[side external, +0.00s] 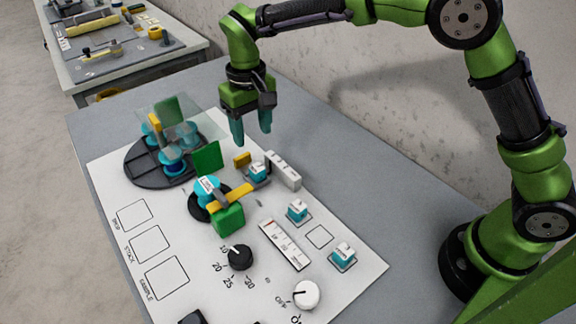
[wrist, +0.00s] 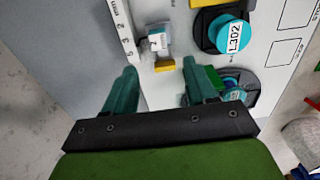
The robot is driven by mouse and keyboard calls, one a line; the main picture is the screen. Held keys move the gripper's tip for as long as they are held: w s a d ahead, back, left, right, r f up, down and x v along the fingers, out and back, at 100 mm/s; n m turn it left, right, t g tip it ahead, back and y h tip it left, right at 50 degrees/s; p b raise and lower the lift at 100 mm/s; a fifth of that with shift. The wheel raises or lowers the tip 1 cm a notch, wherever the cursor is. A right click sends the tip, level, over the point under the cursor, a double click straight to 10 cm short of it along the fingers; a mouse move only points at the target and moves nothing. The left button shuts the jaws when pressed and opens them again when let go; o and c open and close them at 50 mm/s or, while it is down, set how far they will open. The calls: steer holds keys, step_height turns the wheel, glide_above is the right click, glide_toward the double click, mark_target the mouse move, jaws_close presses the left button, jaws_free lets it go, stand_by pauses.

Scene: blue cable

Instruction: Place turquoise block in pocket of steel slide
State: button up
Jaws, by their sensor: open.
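My gripper (side external: 252,132) hangs above the back part of the white panel, fingers down, open and empty. In the wrist view its two green fingers (wrist: 160,72) stand apart. A turquoise block (side external: 258,171) with a white, marked top sits on or in a small grey metal piece (side external: 261,182), which may be the steel slide; its pocket cannot be made out. The gripper is above and slightly behind this block, not touching it. In the wrist view the block's white top (wrist: 157,42) shows ahead of the fingers. Two similar turquoise blocks (side external: 297,211) (side external: 343,251) sit nearer the panel's right edge.
A turquoise round part (side external: 207,188) with a yellow arm and green blocks stands left. A clear cover (side external: 178,120) rises over a dark base (side external: 135,165). Knobs (side external: 240,257) (side external: 306,294) occupy the front.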

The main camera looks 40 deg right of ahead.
steer(key=s+d+r+m+t+y, duration=0.2)
steer(key=s+d+r+t, duration=0.1)
steer(key=s+d+r, duration=0.8)
steer(key=s+d+m+t, duration=0.1)
steer(key=s+d+t, duration=0.1)
steer(key=s, duration=0.3)
steer(key=s+d+m+t, duration=0.1)
steer(key=s+d+t, duration=0.1)
steer(key=s+d, duration=0.2)
steer(key=s, duration=0.2)
steer(key=shift+s+d+f, duration=0.2)
steer(key=shift+s+d, duration=0.05)
steer(key=shift+s, duration=0.05)
